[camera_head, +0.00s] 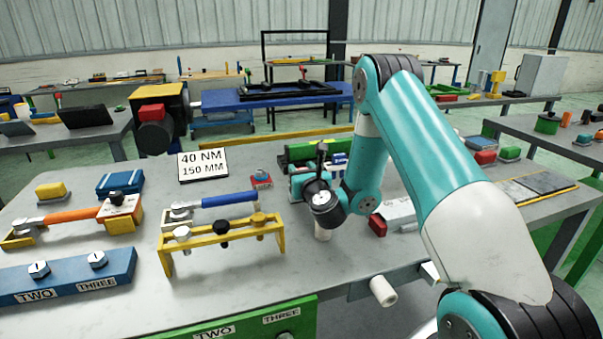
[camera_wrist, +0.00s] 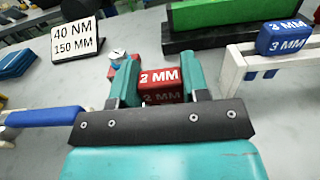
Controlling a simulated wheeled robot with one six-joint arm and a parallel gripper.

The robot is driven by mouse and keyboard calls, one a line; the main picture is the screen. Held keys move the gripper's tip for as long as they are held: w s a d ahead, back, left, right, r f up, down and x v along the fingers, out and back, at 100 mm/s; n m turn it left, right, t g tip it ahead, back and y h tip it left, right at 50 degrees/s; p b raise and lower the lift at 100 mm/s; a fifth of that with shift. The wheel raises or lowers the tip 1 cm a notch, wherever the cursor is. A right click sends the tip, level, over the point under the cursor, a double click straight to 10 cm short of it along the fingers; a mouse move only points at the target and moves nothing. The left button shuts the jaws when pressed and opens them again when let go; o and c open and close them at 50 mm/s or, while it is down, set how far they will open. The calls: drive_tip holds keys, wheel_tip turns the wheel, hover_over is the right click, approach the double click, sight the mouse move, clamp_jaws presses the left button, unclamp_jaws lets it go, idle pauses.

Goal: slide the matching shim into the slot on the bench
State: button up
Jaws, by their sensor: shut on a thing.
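A red shim (camera_wrist: 160,85) marked "2 MM" on top sits between the two teal fingers of my gripper (camera_wrist: 160,64) in the wrist view. My gripper is shut on it; the lettering on its darker front face is hard to read. A green block on a black base (camera_wrist: 225,40) lies beyond the shim, apart from it; I cannot make out its slot. A blue shim (camera_wrist: 285,38) marked "3 MM" sits on a white rack (camera_wrist: 232,72) at the right. In the head view my wrist hides the fingers and held shim; the green block (camera_head: 300,153) shows behind it.
A sign (camera_head: 203,163) reads "40 NM 150 MM". A yellow rack (camera_head: 200,247) and a blue-handled wrench (camera_head: 230,199) lie to the left. A red block (camera_head: 377,225) is right of my wrist.

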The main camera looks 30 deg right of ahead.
drive_tip(key=shift+s+a+f, duration=0.1)
drive_tip(key=shift+s+f, duration=0.1)
drive_tip(key=shift+f, duration=0.75)
drive_tip(key=shift+b, duration=0.3)
drive_tip(key=o, duration=1.5)
drive_tip(key=shift+f, duration=0.1)
drive_tip(key=shift+o, duration=0.2)
drive_tip(key=shift+a, duration=0.1)
drive_tip(key=r+p, duration=0.2)
drive_tip(key=shift+w+r+p, duration=0.2)
drive_tip(key=shift+r+p, duration=0.05)
drive_tip(key=shift+p, duration=0.05)
drive_tip(key=r+p, duration=0.4)
drive_tip(key=r, duration=0.1)
drive_tip(key=shift+d+r+p, duration=0.1)
drive_tip(key=shift+d+p, duration=0.1)
drive_tip(key=shift+p, duration=0.15)
